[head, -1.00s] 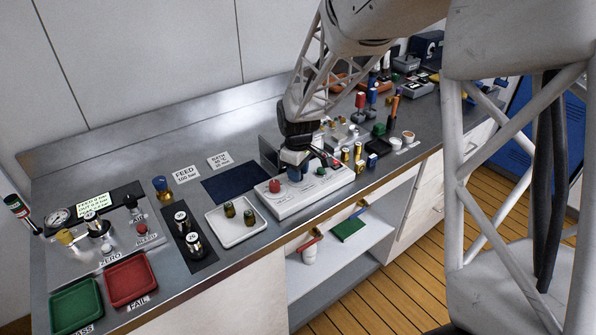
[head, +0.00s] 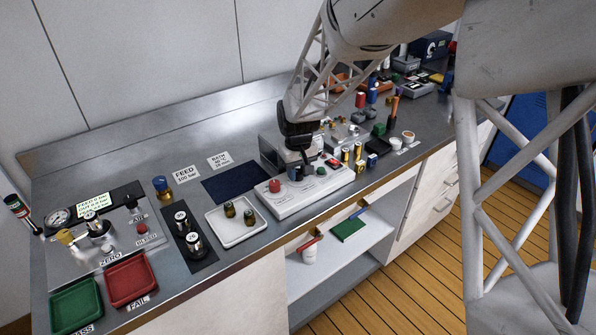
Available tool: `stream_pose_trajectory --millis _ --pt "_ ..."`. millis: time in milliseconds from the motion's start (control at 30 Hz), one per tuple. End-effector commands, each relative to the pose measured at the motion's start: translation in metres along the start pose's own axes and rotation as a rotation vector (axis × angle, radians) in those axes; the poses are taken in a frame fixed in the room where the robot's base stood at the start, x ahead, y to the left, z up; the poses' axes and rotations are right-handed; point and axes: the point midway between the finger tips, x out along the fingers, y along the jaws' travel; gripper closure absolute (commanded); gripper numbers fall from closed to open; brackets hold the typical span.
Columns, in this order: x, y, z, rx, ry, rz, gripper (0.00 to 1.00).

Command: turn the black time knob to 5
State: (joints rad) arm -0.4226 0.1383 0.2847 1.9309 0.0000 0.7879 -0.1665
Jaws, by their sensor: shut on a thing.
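The white control panel box (head: 310,194) sits near the front edge of the steel bench. A red round knob or button (head: 274,186) is at its left end and a small green button (head: 321,171) is right of its middle. My gripper (head: 297,173) points down onto the panel between these two. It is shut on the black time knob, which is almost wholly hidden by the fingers. The knob's pointer and the scale numbers cannot be read.
Small bottles and cups stand close on the right, including a white cup (head: 408,137). The shelf below is open.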

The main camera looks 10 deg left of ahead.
Motion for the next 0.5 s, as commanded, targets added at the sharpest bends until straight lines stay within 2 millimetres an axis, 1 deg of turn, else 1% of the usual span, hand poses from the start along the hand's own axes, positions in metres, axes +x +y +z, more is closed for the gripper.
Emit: stream_pose_trajectory --millis 233,500 --pt "-0.0002 0.0000 -0.0002 0.140 0.000 0.000 0.91" --pt "-0.0006 0.0000 -0.0002 0.195 0.001 0.000 0.91"
